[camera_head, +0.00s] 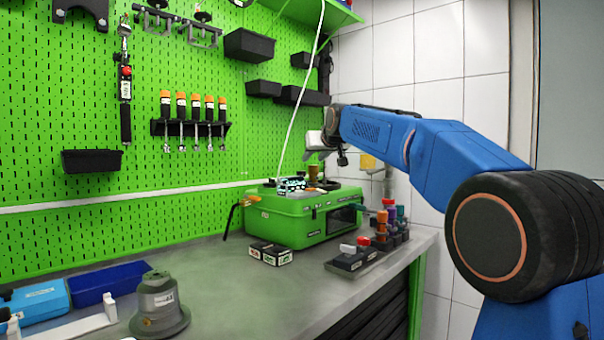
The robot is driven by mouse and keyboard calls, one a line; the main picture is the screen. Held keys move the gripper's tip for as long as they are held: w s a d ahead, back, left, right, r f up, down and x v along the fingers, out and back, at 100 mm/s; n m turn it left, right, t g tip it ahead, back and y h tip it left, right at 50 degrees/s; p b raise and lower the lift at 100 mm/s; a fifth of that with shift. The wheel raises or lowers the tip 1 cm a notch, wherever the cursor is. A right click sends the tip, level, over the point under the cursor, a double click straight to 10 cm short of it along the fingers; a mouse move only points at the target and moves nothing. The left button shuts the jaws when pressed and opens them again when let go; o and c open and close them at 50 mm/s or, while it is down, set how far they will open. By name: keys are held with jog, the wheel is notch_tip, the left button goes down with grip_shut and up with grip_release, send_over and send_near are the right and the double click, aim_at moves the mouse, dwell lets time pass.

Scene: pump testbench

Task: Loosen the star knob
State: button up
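A green pump testbench case (296,212) stands on the grey worktop against the green pegboard. On its top are a small dark block with cyan marks (292,185) and a small brownish upright part (313,174). I cannot pick out the star knob for certain; the parts on top of the case are too small to tell. My blue arm reaches in from the right. My gripper (318,152) is above the right part of the case top, small and partly hidden by my wrist. I cannot tell whether its fingers are open or touch anything.
An orange-handled lever (249,200) sticks out left of the case. Small labelled boxes (270,253) stand in front. A rack of coloured-top parts (385,225) is at right. A grey conical part (158,302) and blue tray (108,281) are front left. The worktop's middle is clear.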

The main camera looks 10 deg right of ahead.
aim_at(301, 172)
jog(key=x, duration=1.7)
jog(key=shift+s+f, duration=0.1)
jog(key=shift+f, duration=0.05)
jog(key=c, duration=0.8)
jog(key=shift+o, duration=0.2)
jog(key=shift+n+y, duration=0.5)
jog(key=shift+y, duration=0.1)
jog(key=shift+d+n+g+y, duration=0.1)
jog(key=shift+n+g+y, duration=1.1)
jog(key=shift+n+y, duration=1.15)
jog(key=shift+n+g+y, duration=1)
jog(key=shift+n+y, duration=0.35)
jog(key=shift+y, duration=0.1)
jog(key=shift+n+g+y, duration=0.6)
jog(key=shift+n+g, duration=0.5)
